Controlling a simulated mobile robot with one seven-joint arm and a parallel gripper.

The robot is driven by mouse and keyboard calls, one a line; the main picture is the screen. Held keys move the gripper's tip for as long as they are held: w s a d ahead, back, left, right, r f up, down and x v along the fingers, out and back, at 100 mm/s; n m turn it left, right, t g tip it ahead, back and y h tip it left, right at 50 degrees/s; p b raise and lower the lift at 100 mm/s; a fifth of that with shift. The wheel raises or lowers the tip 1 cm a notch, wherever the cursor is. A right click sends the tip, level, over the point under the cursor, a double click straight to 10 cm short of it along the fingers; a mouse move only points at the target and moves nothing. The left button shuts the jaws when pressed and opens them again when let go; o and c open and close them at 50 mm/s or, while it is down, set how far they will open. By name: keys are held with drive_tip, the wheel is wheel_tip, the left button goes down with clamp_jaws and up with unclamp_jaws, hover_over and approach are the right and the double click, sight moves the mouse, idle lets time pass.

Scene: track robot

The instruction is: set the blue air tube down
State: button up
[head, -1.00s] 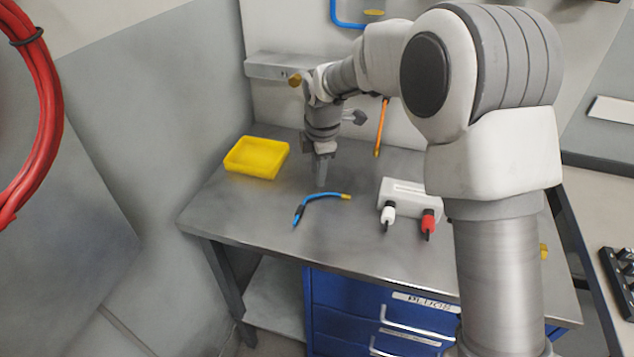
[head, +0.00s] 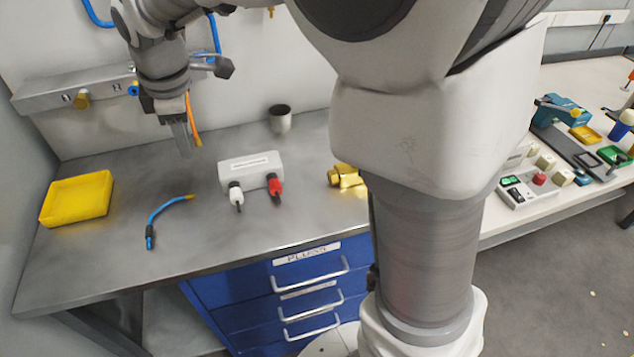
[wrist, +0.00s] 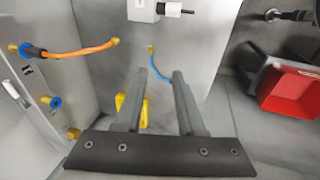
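The blue air tube (head: 165,206) lies curved on the grey bench top (head: 110,240), with a brass end on the right and a dark fitting with a blue tip at the front left. My gripper (head: 187,152) hangs fingers-down above and behind the tube, clear of it. In the wrist view my gripper (wrist: 161,75) has its two fingers apart with nothing held. The blue tube (wrist: 156,72) shows past the fingertips, its brass end (wrist: 150,49) up; its other end is hidden by a finger.
A yellow tray (head: 77,199) stands left of the tube. A white box (head: 249,170) with white and red plugs sits to its right. An orange hose (head: 193,120) hangs behind my gripper. A metal cup (head: 280,121) and brass fitting (head: 346,177) stand farther right. Bench front is clear.

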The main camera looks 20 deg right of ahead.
drive_tip(key=s+d+r+m+t, duration=0.1)
drive_tip(key=s+d+m, duration=0.7)
drive_tip(key=s, duration=0.3)
drive_tip(key=s+d+r+m+t, duration=0.1)
drive_tip(key=s+d+m, duration=0.7)
drive_tip(key=s+m, duration=0.1)
drive_tip(key=shift+s+h, duration=0.4)
drive_tip(key=shift+s, duration=0.5)
drive_tip(key=shift+d+r, duration=0.1)
drive_tip(key=shift+r, duration=0.15)
